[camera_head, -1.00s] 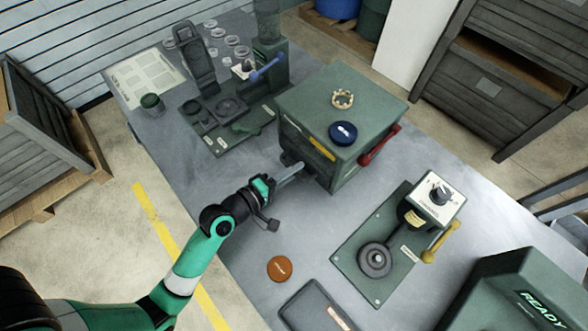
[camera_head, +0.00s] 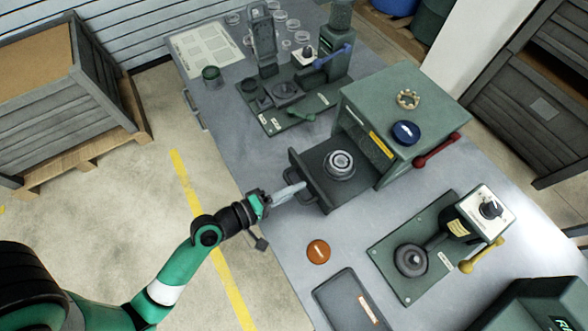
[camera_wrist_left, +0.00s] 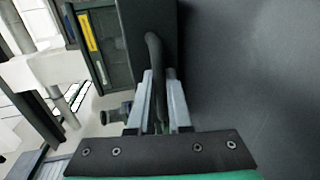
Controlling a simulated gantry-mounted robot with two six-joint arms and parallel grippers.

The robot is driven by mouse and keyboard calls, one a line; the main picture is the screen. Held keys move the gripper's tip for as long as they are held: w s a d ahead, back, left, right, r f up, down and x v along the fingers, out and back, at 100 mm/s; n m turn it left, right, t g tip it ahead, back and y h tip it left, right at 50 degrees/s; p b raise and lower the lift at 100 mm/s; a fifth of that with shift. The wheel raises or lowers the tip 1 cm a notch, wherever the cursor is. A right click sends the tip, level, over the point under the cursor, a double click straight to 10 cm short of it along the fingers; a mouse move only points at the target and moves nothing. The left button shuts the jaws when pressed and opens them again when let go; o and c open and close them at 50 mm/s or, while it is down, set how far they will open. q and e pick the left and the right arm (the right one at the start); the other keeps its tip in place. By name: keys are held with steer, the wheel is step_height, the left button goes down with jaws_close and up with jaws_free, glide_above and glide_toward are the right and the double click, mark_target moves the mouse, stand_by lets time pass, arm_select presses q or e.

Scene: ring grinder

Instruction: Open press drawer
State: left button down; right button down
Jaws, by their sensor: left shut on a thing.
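The press is a green box (camera_head: 398,118) on the grey table, with a yellow label strip and a red lever on its side. Its dark drawer (camera_head: 326,190) is pulled out toward the left, and a round metal piece (camera_head: 339,164) sits in it. My left gripper (camera_head: 290,192) is at the drawer's front. In the left wrist view my left gripper (camera_wrist_left: 160,100) has its fingers on both sides of the dark curved drawer handle (camera_wrist_left: 154,62), shut on it. The right gripper is not in view.
A plate with a yellow lever (camera_head: 440,245) stands right of the drawer. An orange disc (camera_head: 318,252) and a dark tablet-like tray (camera_head: 350,302) lie in front. A station with a blue lever (camera_head: 333,57) stands behind. Open floor lies left of the table edge.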

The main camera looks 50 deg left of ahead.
arm_select(q)
steer(key=shift+s, duration=0.3)
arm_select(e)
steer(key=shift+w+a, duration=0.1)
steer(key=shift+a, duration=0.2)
arm_select(q)
steer(key=c, duration=0.8)
jaws_free()
steer(key=shift+c, duration=0.2)
